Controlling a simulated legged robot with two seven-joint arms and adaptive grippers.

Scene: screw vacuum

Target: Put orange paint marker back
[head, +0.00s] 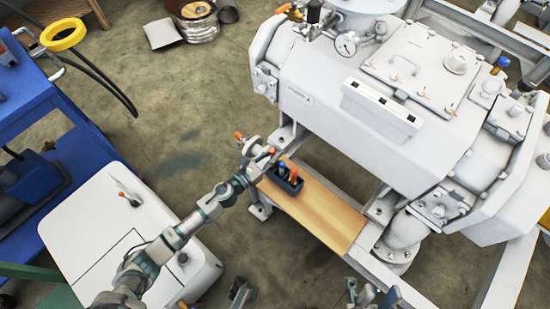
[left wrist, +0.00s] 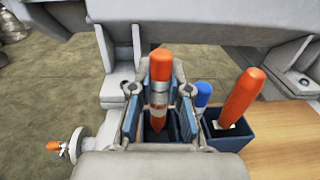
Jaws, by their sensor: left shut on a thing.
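My left gripper (head: 262,160) is shut on an orange paint marker (left wrist: 160,75), seen between its two fingers (left wrist: 160,92) in the left wrist view. The marker is roughly upright, with its lower tip over or in the left compartment of a dark blue holder (left wrist: 232,136); I cannot tell how deep. A blue marker (left wrist: 203,95) and a second orange marker (left wrist: 241,97) stand in the holder, the second one tilted. In the head view the holder (head: 294,188) sits on a wooden board. My right gripper (head: 361,293) seems only partly visible at the bottom edge; its jaws are unclear.
The wooden board (head: 330,217) lies on a grey frame beside the large white vacuum pump (head: 345,115). A pipe flange (head: 402,250) stands right of the board. A white cart (head: 75,225) and a blue cart (head: 30,120) are at the left. Open floor lies between.

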